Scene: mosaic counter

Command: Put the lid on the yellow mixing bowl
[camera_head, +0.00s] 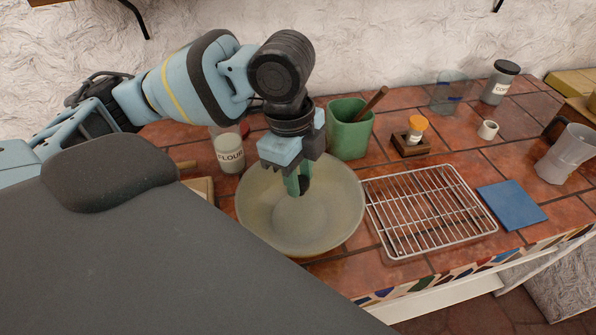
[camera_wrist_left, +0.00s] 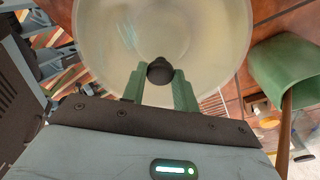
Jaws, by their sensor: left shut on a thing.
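My left gripper (camera_head: 299,186) points down and is shut on the dark knob of the clear lid (camera_head: 262,208). In the left wrist view the knob (camera_wrist_left: 160,71) sits between the green fingertips of the left gripper (camera_wrist_left: 160,84), with the pale round lid (camera_wrist_left: 110,40) spread around it. The yellow mixing bowl (camera_head: 312,254) is directly under the lid; its pale inside shows through, and a yellowish edge shows at the front. I cannot tell whether the lid touches the rim all round. My right gripper is not in view.
A flour jar (camera_head: 229,153) and a green utensil pot (camera_head: 350,130) stand close behind the bowl. A wire rack (camera_head: 425,208) lies just right of it, then a blue mat (camera_head: 511,204).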

